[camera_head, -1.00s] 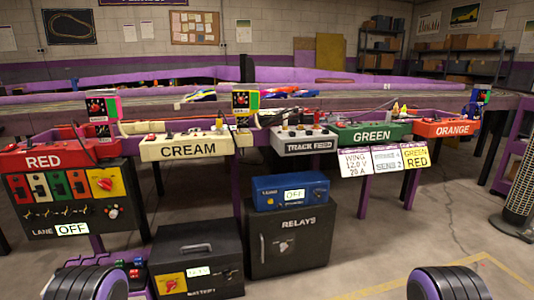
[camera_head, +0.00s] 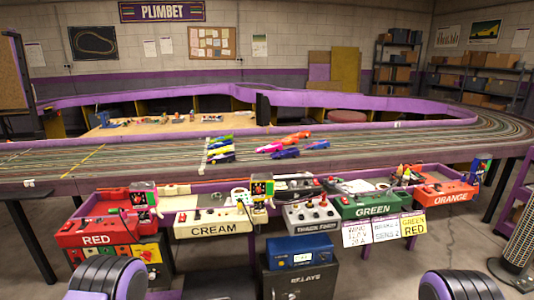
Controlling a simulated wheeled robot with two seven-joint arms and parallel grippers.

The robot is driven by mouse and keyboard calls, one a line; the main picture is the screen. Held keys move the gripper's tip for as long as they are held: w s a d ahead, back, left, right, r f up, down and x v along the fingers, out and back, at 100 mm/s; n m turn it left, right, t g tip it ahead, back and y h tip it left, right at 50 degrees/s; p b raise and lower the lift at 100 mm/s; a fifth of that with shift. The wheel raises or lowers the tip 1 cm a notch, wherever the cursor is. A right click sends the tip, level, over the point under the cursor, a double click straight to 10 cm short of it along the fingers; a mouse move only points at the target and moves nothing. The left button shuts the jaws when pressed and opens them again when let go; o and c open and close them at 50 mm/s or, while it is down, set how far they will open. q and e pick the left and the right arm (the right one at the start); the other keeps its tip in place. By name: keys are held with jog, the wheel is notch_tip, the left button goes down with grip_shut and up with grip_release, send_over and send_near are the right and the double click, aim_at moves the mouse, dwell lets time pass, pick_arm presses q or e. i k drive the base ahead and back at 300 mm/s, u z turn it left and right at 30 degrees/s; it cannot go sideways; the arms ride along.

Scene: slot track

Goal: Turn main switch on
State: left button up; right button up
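No switch with a readable "main" label shows. A grey box labelled TRACK FEED (camera_head: 313,217) with several knobs on top sits at the front of the track. Below it is a blue box (camera_head: 301,253) with a small lit display, too small to read surely. Under that is the dark RELAYS cabinet (camera_head: 303,284), cut off at the bottom. Neither gripper is in view; only dark rounded parts of mine show at the bottom corners.
A cream station (camera_head: 213,222), a green one (camera_head: 376,206) and an orange one (camera_head: 446,194) line the track front. Label cards (camera_head: 383,231) hang under the green. Several slot cars (camera_head: 287,146) stand on the track (camera_head: 380,150). A fan (camera_head: 519,245) stands at right.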

aim_at(146, 255)
jog(key=u, duration=0.05)
jog(key=i, duration=1.1)
jog(key=u, duration=1.05)
